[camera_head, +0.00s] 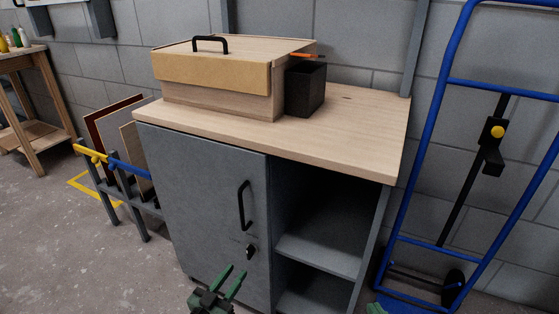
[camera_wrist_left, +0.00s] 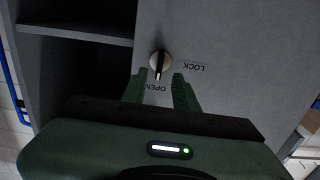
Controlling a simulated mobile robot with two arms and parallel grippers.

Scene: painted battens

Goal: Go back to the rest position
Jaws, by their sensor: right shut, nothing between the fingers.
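My left gripper (camera_head: 234,272) is green and stands in front of the lower part of the grey cabinet door (camera_head: 205,205). Its two fingers are apart with nothing held between them. In the left wrist view the left gripper (camera_wrist_left: 157,82) points at the door, and a round lock knob (camera_wrist_left: 159,64) sits just beyond the fingertips, between the words OPEN and LOCK. I cannot tell whether a finger touches the door. Of my right gripper (camera_head: 375,308) only a green tip shows at the bottom edge; it is shut and empty.
The cabinet's wooden top (camera_head: 365,125) carries a lidded wooden box (camera_head: 225,75) and a black bin (camera_head: 305,88). Open shelves (camera_head: 320,240) are right of the door. A blue hand truck (camera_head: 430,150) stands at right, a rack (camera_head: 120,185) at left. Floor at lower left is clear.

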